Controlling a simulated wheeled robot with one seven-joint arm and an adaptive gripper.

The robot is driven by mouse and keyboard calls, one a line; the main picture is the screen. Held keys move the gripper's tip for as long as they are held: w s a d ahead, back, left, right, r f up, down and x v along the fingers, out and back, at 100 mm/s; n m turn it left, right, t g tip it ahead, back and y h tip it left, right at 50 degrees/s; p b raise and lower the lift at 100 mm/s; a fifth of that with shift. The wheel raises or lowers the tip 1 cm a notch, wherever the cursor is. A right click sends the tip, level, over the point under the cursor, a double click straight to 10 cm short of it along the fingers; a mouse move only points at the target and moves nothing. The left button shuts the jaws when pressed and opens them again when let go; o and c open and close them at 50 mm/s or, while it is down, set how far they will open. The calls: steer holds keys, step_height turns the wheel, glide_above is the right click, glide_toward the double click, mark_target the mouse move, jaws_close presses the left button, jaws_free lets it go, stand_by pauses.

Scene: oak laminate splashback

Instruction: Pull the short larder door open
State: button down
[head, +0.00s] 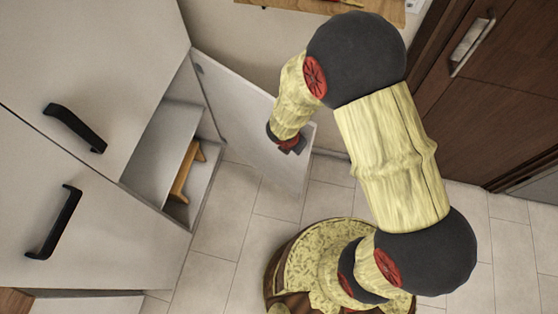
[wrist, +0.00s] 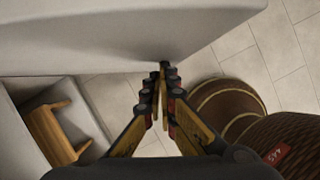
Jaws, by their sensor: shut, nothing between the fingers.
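The short larder door (head: 240,118) is a plain pale panel in the head view, standing well open, swung away from the larder opening. Its handle is not visible. In the wrist view the door (wrist: 130,35) fills the top. My gripper (head: 288,146) is by the free end of the door, on the side facing the larder's inside. The fingers (wrist: 163,72) are shut and empty, their tips at the door's face; I cannot tell whether they touch it. Inside the larder (head: 165,135) is a pale compartment with a small wooden stool-like object (head: 186,172).
Pale cabinet fronts with black handles (head: 74,127) and (head: 54,222) stand at the left. A dark brown cabinet (head: 515,90) with a metal handle is at the right.

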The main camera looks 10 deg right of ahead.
steer(key=w+d+n+t+y+p, duration=0.1)
steer(key=w+d+n+p, duration=0.3)
steer(key=w+d, duration=0.9)
steer(key=shift+w+d+p, duration=0.25)
steer(key=shift+w+p, duration=0.6)
steer(key=shift+w, duration=0.05)
